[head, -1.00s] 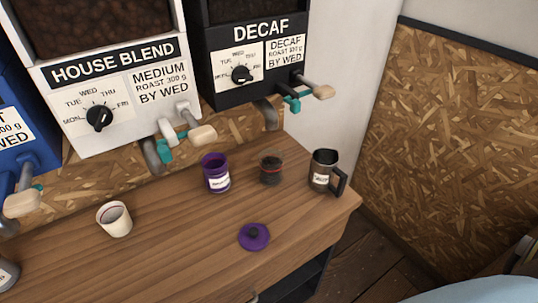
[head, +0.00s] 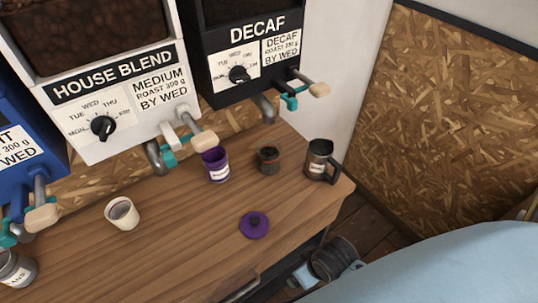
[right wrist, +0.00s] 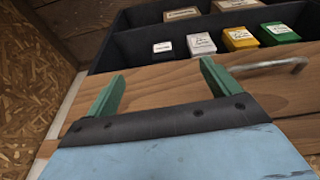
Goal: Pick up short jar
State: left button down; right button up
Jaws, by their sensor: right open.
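A short glass jar (head: 268,160) with dark contents and a reddish band stands upright on the wooden counter, between a purple canister (head: 216,165) and a dark metal mug (head: 318,160). The canister is open on top. A purple lid (head: 254,225) with a dark knob lies in front of them. My right gripper (right wrist: 162,72) is open and empty in the right wrist view, its green fingers apart in front of a wooden drawer front. In the head view my right arm is low at the counter's front right corner, away from the jar. My left gripper is out of view.
A white cup (head: 122,214) and a grey canister (head: 17,268) stand further left. Bean dispensers with spouts hang over the counter's back. The right wrist view shows a drawer handle (right wrist: 270,65) and a black open shelf (right wrist: 125,45) with several small labelled packs.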

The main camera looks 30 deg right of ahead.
jog(key=w+d+r+t+p, duration=0.1)
jog(key=w+r+t, duration=0.15)
jog(key=r, duration=0.45)
jog(key=m+t+p, duration=0.1)
jog(key=m+t, duration=0.1)
jog(key=t, duration=0.6)
send_near(275, 159)
jog(key=x, duration=0.7)
jog(key=shift+w+f, duration=0.15)
jog(key=shift+w, duration=0.15)
jog(key=shift+x, duration=3.2)
jog(key=shift+f, duration=0.1)
jog(key=c, duration=1.2)
